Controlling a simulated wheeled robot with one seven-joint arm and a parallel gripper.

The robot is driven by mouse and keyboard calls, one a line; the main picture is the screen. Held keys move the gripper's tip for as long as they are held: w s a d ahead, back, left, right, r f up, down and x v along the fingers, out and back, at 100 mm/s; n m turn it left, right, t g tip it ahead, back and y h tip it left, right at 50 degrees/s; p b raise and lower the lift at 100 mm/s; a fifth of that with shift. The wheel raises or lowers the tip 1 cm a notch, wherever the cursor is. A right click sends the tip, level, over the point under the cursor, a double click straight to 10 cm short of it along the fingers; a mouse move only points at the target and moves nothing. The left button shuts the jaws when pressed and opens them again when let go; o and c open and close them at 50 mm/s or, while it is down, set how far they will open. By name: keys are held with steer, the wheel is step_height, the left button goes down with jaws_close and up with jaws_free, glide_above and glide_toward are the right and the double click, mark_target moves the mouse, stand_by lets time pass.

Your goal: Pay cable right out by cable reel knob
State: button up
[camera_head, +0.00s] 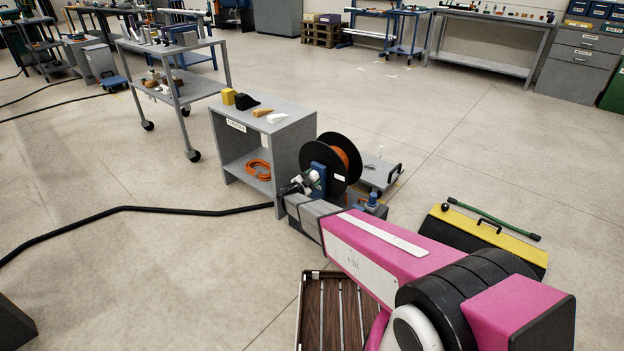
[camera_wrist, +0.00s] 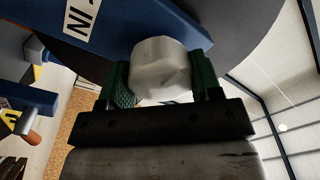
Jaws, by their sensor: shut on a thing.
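The cable reel (camera_head: 336,160) stands on the floor beside a grey shelf unit, with black flanges, orange cable wound on it and a blue stand (camera_head: 322,167). My gripper (camera_head: 310,181) is at the near face of the reel, at the end of my pink arm. In the wrist view my gripper (camera_wrist: 160,85) has its two green-padded fingers shut on a whitish faceted knob (camera_wrist: 160,66). The knob sits in front of the blue stand part and the dark reel flange (camera_wrist: 235,30). The knob is mostly hidden in the head view.
A grey shelf unit (camera_head: 262,122) with wedges on top and an orange cable coil (camera_head: 258,170) stands left of the reel. A yellow and black ramp (camera_head: 487,238) lies at right, a slatted wooden piece (camera_head: 325,313) in front. A black cable crosses the left floor.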

stand_by(0.4)
steer(key=o, duration=0.9)
steer(key=shift+s, duration=0.1)
steer(key=v, duration=1)
steer(key=shift+s+a, duration=0.25)
